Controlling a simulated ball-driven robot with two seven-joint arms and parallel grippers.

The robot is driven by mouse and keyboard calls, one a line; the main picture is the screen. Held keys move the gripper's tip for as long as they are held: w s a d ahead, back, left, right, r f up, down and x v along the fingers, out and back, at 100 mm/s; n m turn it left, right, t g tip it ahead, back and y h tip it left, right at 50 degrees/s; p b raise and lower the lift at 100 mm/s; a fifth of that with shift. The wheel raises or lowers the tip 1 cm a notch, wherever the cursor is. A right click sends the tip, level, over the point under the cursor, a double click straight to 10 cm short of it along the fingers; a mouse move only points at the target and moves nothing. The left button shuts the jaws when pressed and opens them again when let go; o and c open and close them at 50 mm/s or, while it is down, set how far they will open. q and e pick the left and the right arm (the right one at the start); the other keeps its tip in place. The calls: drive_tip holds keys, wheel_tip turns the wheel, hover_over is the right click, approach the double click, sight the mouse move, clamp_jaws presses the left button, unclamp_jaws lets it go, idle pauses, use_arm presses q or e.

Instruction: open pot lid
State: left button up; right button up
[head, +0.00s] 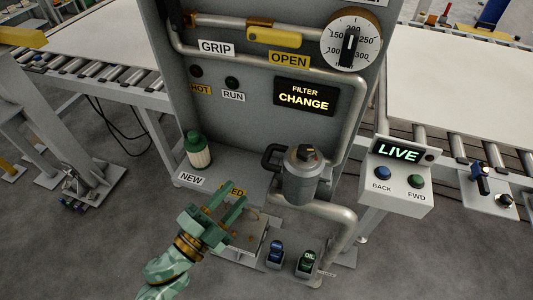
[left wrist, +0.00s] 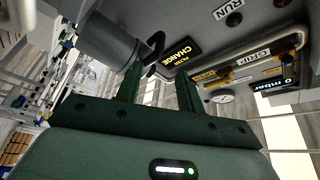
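The grey filter pot (head: 300,185) stands upright on piping at the lower right of the cabinet. Its grey lid (head: 303,156) sits on top, with a dark knob and a small yellow mark, and a black loop handle (head: 272,157) sticks out to the left. My left gripper (head: 226,205) is green and open, below and to the left of the pot, with nothing visible between its fingers. In the left wrist view both fingers stand apart (left wrist: 158,85), and the pot (left wrist: 112,40) with its black handle (left wrist: 154,46) is beyond them. My right gripper is in neither view.
A green-capped white filter (head: 197,152) stands on the shelf behind the NEW label. A tray (head: 250,238) lies partly hidden under my left gripper. The OIL canister (head: 308,262) and another small container (head: 275,254) are low in front. A LIVE button box (head: 398,180) is at right.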

sight(268, 154)
use_arm(q)
drive_tip(key=x, duration=1.3)
drive_tip(key=shift+p, duration=0.3)
clamp_jaws()
